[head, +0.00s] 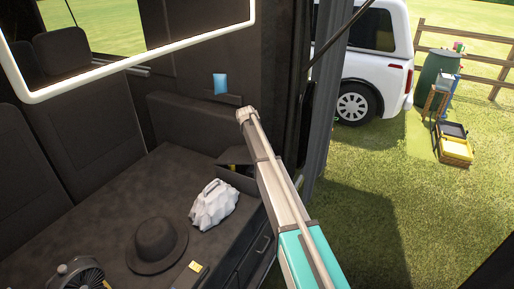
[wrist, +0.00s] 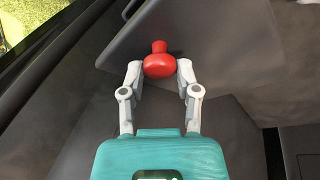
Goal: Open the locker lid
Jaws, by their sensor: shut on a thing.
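In the wrist view my gripper (wrist: 160,68) has its two pale fingers closed on either side of a red knob (wrist: 159,65). The knob sits on a dark grey panel (wrist: 215,35), seemingly the locker lid, which is slanted in the picture with a lower edge standing out from the dark surface beneath. In the head view a dark open-looking box (head: 236,178) with something yellow inside stands at the end of the bench, partly behind my arm. My fingers and the red knob cannot be made out in the head view.
On the dark bench (head: 115,195) are a white faceted object (head: 213,204), a dark hat (head: 157,246) and a fan (head: 80,275). A blue item (head: 220,84) is on the wall behind. Outside on grass are a white car (head: 372,65), a green barrel (head: 436,79) and a yellow crate (head: 455,150).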

